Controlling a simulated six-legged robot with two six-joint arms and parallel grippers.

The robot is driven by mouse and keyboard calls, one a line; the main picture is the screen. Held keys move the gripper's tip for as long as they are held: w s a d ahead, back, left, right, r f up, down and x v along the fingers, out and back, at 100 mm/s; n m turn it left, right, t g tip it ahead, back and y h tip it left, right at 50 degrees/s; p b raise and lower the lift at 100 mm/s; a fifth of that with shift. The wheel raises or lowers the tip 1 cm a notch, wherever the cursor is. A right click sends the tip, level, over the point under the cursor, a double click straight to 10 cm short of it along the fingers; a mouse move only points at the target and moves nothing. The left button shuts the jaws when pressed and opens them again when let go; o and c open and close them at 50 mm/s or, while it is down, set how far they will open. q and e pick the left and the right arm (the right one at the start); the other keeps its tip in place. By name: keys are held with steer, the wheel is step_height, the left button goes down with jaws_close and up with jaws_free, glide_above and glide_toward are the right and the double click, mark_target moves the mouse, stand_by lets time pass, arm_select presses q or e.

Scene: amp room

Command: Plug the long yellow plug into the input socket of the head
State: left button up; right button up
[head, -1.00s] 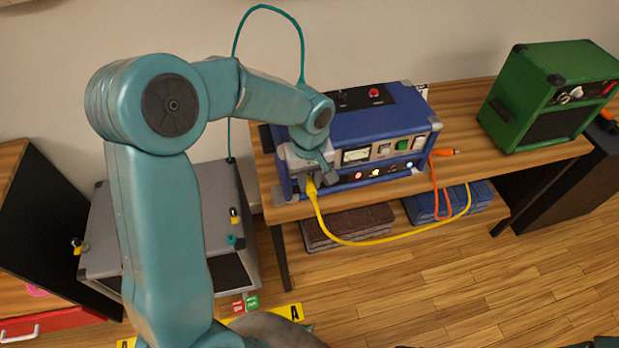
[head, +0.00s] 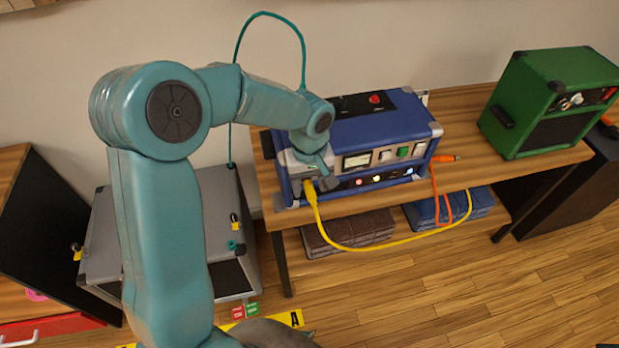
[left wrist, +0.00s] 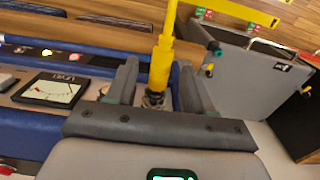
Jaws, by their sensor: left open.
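The blue amp head (head: 385,130) stands on the wooden shelf, with a meter, buttons and lit lamps on its front. The long yellow plug (head: 311,190) is at the left end of that front, with its yellow cable hanging from it. My left gripper (head: 318,181) is there too, open, with its fingers on either side of the plug. In the left wrist view the yellow plug (left wrist: 160,65) stands between the spread fingers, with gaps beside it. Its metal end points toward the head's front; the gripper body hides how deep it sits. My right gripper is not in view.
An orange cable (head: 436,185) hangs at the head's right end. A green amp (head: 548,100) stands to the right on the shelf. A grey cabinet (head: 205,205) with a teal cable stands at left.

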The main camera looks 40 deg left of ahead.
arm_select(q)
step_height(320, 180, up, 16)
steer(key=shift+r, duration=0.15)
steer(key=shift+s, duration=0.15)
